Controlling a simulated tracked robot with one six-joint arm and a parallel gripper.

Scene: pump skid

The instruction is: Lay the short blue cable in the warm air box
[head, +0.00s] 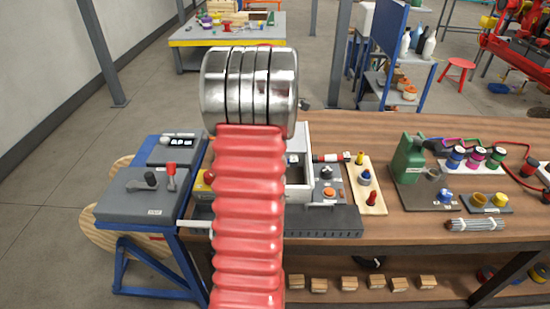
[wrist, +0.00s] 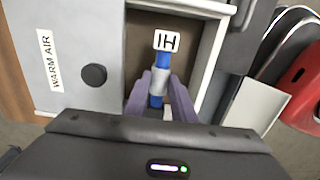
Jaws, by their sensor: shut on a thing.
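The short blue cable (wrist: 162,61) is held between the purple fingers of my gripper (wrist: 160,98) in the wrist view. It has a grey sleeve in its middle and a white tag at its far end. My gripper is shut on it. The cable is over the opening of the warm air box (wrist: 75,40), whose grey front bears a "WARM AIR" label and a dark round knob. Whether the cable touches the box floor I cannot tell. In the head view a pale open box (head: 298,170) shows partly beside my red arm, which hides my gripper and the cable.
A pale board with colored knobs (head: 366,184) stands right of the box. A blue stand with grey lever boxes (head: 150,192) is at left.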

